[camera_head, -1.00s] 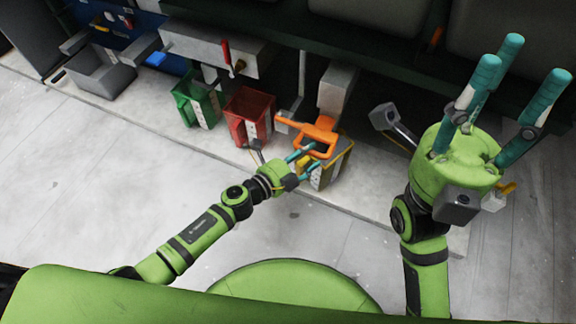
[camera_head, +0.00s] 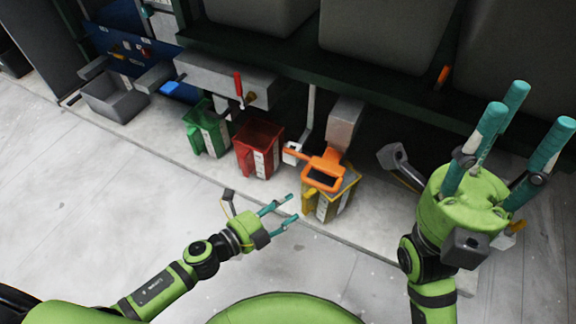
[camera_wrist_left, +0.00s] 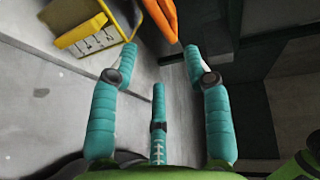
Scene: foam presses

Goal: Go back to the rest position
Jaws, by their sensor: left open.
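My left gripper (camera_head: 284,212) is open and empty over the pale floor, to the left of the yellow bin (camera_head: 334,203) and apart from it. Its teal fingers (camera_wrist_left: 160,60) are spread in the left wrist view, with nothing between them. An orange handle-like part (camera_head: 323,170) sits at the top of the yellow bin; part of it also shows at the top of the left wrist view. My right gripper (camera_head: 512,125) is raised at the right, its teal fingers spread apart and pointing up, with nothing held.
A red bin (camera_head: 259,148) and a green bin (camera_head: 206,128) stand left of the yellow bin, beneath the grey machines. A grey open tray (camera_head: 115,97) is at the far left. The floor at the left front is clear. A dark ledge (camera_head: 330,75) runs along the back.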

